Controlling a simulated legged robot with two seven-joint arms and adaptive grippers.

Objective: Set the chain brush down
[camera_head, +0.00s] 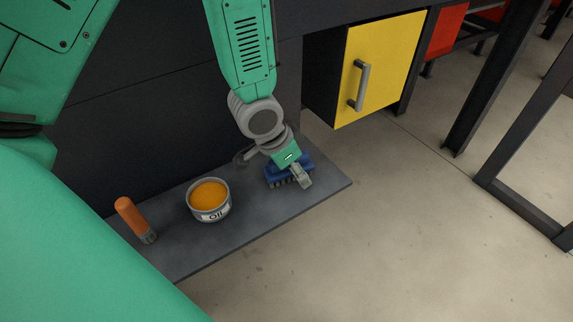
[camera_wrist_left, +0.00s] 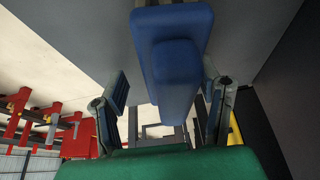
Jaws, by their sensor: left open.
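The chain brush (camera_head: 273,176) has a blue body with dark bristles pointing down. It sits on the right part of a dark grey shelf (camera_head: 240,222), bristles apparently touching the surface. In the left wrist view the blue brush (camera_wrist_left: 178,50) fills the top middle. My left gripper (camera_head: 287,171) reaches down over the brush from above. Its two fingers stand apart on either side of the brush in the left wrist view (camera_wrist_left: 165,92), with a gap visible on the left side. The gripper hides part of the brush in the head view. My right gripper is not in view.
An oil can (camera_head: 210,201) with orange contents stands mid-shelf. A dark wall rises behind the shelf. A yellow cabinet door (camera_head: 378,70) is above right. The floor to the right is open.

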